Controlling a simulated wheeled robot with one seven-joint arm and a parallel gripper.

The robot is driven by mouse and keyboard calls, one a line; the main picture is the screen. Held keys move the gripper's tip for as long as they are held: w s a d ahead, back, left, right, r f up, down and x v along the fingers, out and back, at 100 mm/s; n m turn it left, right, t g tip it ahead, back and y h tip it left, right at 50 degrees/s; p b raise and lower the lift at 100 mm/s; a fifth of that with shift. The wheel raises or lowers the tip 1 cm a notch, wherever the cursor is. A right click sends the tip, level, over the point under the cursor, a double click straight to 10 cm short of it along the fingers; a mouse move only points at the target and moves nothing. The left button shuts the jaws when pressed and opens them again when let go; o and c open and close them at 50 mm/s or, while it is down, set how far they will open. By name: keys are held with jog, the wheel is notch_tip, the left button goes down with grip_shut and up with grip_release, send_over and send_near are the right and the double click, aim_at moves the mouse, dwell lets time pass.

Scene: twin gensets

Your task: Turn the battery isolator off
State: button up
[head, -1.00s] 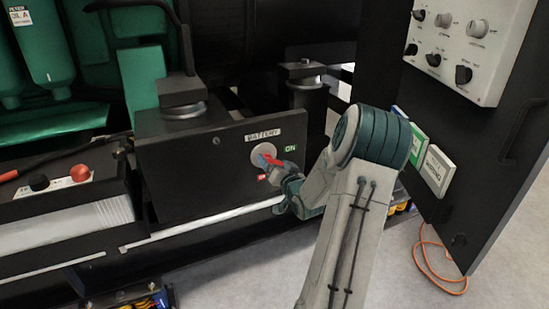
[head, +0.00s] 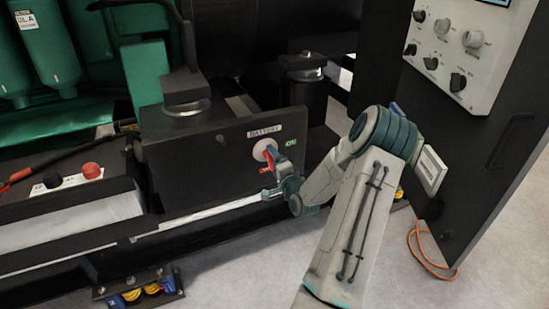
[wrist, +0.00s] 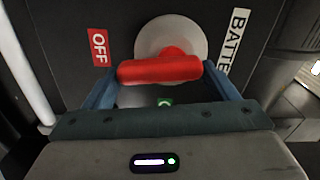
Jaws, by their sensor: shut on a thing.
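The battery isolator is a red handle (wrist: 160,69) on a round pale plate (wrist: 172,37), set in a black panel (head: 185,165). My gripper (wrist: 160,88) has a blue finger at each end of the red handle and is shut on it. In the wrist view the handle lies left to right. A red OFF label (wrist: 99,47) is to its left and the BATTERY label (wrist: 236,38) to its right. A green ON label (head: 291,142) is right of the plate in the head view. My gripper partly hides the handle there.
A battery (head: 75,205) with red and black terminals sits left of the panel. A control box (head: 460,50) is on the dark door at right, with an orange cable (head: 425,250) below.

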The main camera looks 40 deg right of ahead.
jog(key=shift+a+m+p, duration=0.1)
jog(key=shift+m+p, duration=0.3)
jog(key=shift+m, duration=0.5)
jog(key=o, duration=0.9)
jog(key=shift+o, duration=0.2)
jog(key=p+v, duration=0.1)
jog(key=v, duration=1.2)
jog(key=shift+s+a+p, duration=0.2)
jog(key=shift+s+p, duration=0.15)
jog(key=shift+p, duration=0.05)
